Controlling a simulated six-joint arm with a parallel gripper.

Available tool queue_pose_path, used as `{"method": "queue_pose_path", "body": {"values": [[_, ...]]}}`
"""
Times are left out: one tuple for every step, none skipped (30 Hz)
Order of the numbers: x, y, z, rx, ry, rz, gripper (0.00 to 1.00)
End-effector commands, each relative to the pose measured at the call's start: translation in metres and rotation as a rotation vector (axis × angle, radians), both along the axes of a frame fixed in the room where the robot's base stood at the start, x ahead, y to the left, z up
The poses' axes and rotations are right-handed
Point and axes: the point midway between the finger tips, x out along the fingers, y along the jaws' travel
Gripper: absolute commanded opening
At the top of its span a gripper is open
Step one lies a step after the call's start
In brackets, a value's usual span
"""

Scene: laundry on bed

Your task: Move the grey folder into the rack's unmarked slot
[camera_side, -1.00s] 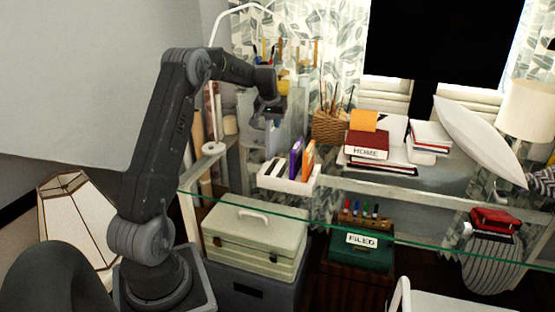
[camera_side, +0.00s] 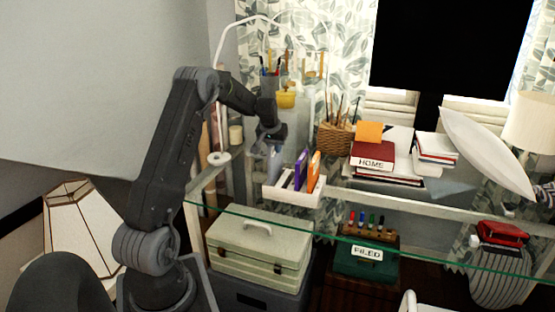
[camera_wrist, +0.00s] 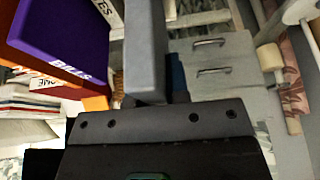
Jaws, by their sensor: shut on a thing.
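My gripper (camera_side: 270,136) is shut on the grey folder (camera_side: 274,160), which hangs below it at the left end of the white rack (camera_side: 293,195). In the wrist view the grey folder (camera_wrist: 145,50) shows nearly edge-on, in front of my gripper. The side view does not show clearly whether its lower edge is inside a slot or just above one. The purple folder (camera_side: 301,169) and orange folder (camera_side: 314,170) stand upright in the rack to its right. In the wrist view the purple folder (camera_wrist: 65,40) reads "BILLS". The slot markings are too small to read.
The rack stands on a glass shelf (camera_side: 400,240). A wicker basket (camera_side: 334,139) and a red book marked "HOME" (camera_side: 372,157) lie to the right. A yellow cup (camera_side: 286,99) hangs behind my gripper. A beige toolbox (camera_side: 258,248) is below.

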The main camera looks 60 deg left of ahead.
Motion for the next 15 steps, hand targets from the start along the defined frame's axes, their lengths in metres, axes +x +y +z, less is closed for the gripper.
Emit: {"method": "queue_pose_path", "body": {"values": [[0.005, -0.001, -0.003, 0.001, 0.0, -0.001, 0.0], [0.007, -0.002, -0.004, 0.001, -0.001, 0.0, 0.0], [0.009, -0.003, -0.005, 0.001, -0.001, 0.0, 0.0], [0.009, -0.003, -0.006, 0.001, 0.001, 0.0, 0.0], [0.01, -0.003, -0.006, 0.001, 0.001, 0.0, 0.0], [0.01, -0.003, -0.007, 0.001, 0.001, 0.0, 0.0], [0.01, -0.003, -0.007, 0.001, 0.001, 0.0, 0.0], [0.01, -0.003, -0.009, 0.0, 0.001, 0.0, 0.0], [0.009, -0.003, -0.012, -0.001, 0.002, 0.0, 0.0], [0.009, -0.003, -0.015, -0.001, 0.003, 0.0, 0.0], [0.009, -0.003, -0.019, -0.001, 0.003, 0.0, 0.0], [0.009, -0.003, -0.025, -0.002, 0.003, 0.001, 0.0], [0.009, -0.003, -0.03, -0.002, 0.003, 0.001, 0.0], [0.009, -0.003, -0.035, -0.002, 0.003, 0.001, 0.0], [0.009, -0.003, -0.04, -0.002, 0.003, 0.001, 0.0]]}}
